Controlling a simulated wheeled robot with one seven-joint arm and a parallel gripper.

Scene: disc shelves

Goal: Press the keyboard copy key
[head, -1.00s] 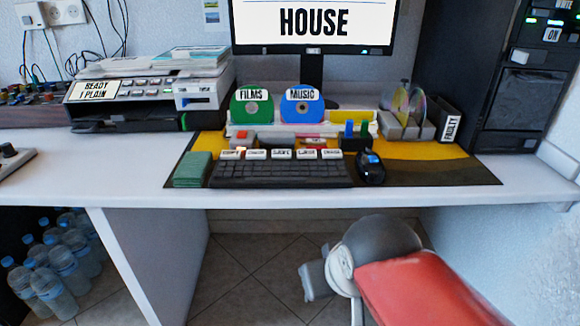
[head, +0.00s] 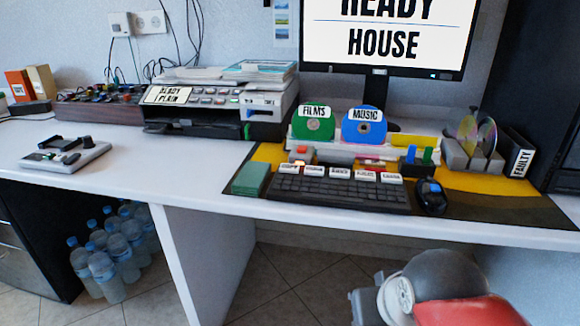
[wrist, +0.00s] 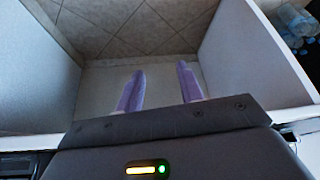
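The black keyboard (head: 338,193) lies on the yellow and dark mat (head: 490,205) on the white desk. A row of several white labelled tabs stands along its back edge. The leftmost tab (head: 289,166) seems to read COPY, though the print is small, and a small orange glow shows near it. My gripper (wrist: 160,68) shows in the wrist view with two purple fingers apart and nothing between them. It faces the tiled floor and the space under the desk. In the head view my red and grey arm is below the desk front, and the fingers cannot be made out.
A black mouse (head: 431,198) is right of the keyboard and a green block (head: 250,179) is left. Behind stand the FILMS (head: 313,123) and MUSIC (head: 364,127) holders and the monitor (head: 388,40). A printer (head: 215,108) is further left. The desk's front edge (head: 400,226) lies above my arm.

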